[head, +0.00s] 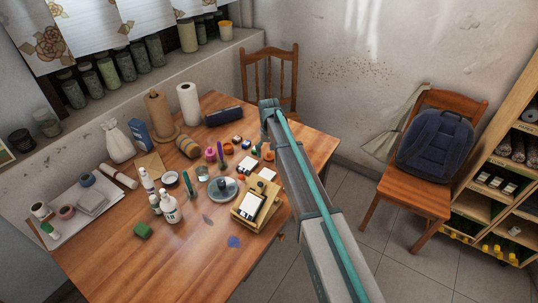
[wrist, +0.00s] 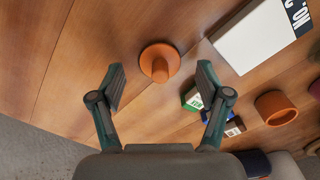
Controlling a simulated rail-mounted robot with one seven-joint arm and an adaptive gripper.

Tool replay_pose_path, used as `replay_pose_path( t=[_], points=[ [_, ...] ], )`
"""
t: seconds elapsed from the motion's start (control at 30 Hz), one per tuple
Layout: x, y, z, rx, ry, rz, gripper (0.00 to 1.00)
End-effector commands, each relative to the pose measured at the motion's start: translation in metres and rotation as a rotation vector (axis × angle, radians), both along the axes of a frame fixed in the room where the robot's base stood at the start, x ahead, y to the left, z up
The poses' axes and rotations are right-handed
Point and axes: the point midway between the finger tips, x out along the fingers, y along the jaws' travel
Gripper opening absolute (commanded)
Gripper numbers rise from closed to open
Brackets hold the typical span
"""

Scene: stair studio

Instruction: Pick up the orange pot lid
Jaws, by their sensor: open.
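The orange pot lid (wrist: 160,52) lies on the wooden table in the wrist view, a round disc with a stubby knob pointing toward the camera. My gripper (wrist: 161,76) is open and empty, one finger to each side of the lid's knob in the picture. The fingers do not appear to touch the lid. In the head view my arm covers part of the table and I cannot make out my gripper. Small orange items show there beside the arm, but I cannot tell which is the lid.
Right of the lid in the wrist view are a white box (wrist: 262,38), small green and blue boxes (wrist: 192,98) near the right finger, and an orange cup (wrist: 275,107). The table left of the lid is bare.

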Motion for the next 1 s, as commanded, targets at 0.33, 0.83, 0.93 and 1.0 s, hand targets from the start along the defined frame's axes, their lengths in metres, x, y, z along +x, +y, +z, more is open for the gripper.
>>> replay_pose_path(
  t=[0.33,0.83,0.93,1.0],
  points=[
    [-0.0003,0.0,-0.0108,0.0,0.0,0.0,0.75],
    [-0.0003,0.0,-0.0105,0.0,0.0,0.0,0.29],
    [-0.0003,0.0,-0.0102,0.0,0.0,0.0,0.29],
    [-0.0002,0.0,-0.0095,0.0,0.0,0.0,0.29]
  ],
)
